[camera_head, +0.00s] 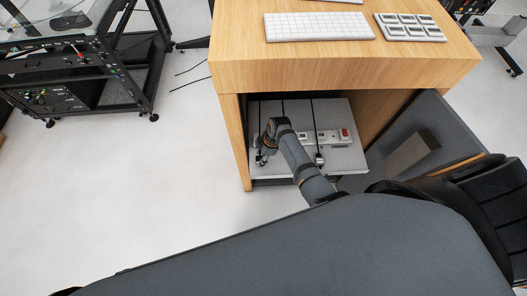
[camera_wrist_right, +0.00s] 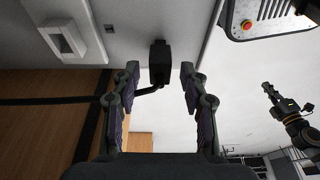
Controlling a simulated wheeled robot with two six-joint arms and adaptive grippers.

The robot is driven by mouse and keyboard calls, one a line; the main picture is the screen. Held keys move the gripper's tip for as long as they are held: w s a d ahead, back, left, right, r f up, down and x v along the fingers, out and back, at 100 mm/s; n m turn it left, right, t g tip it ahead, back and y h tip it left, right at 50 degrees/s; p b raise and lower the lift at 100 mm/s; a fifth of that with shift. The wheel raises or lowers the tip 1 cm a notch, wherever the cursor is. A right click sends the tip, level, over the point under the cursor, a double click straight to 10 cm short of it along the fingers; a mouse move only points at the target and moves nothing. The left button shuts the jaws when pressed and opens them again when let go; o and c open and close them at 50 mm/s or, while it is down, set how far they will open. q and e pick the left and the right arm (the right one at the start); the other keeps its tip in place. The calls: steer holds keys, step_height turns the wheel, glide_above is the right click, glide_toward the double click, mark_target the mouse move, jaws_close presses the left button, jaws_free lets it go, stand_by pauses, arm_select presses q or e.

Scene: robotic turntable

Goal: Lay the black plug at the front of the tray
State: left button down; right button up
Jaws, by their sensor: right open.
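The black plug (camera_wrist_right: 158,65) shows in the right wrist view, with its black cord (camera_wrist_right: 60,101) running off to the left. My right gripper (camera_wrist_right: 159,72) is open, with one finger on each side of the plug and a visible gap on both sides. In the head view my right gripper (camera_head: 262,158) is low over the left part of the light grey tray (camera_head: 298,110) inside the wooden desk. There the plug cannot be made out beside the gripper. An arm that looks like my left gripper (camera_wrist_right: 268,88) shows small in the wrist view; its jaws are unclear.
The wooden desk (camera_head: 230,72) overhangs the tray and carries a keyboard (camera_head: 318,27) and a key pad (camera_head: 410,27). A dark equipment cart stands left. The floor between is clear.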

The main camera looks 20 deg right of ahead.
steer(key=v, duration=1.1)
steer(key=shift+d+r+p, duration=0.15)
steer(key=shift+r+p, duration=0.15)
steer(key=shift+p, duration=0.1)
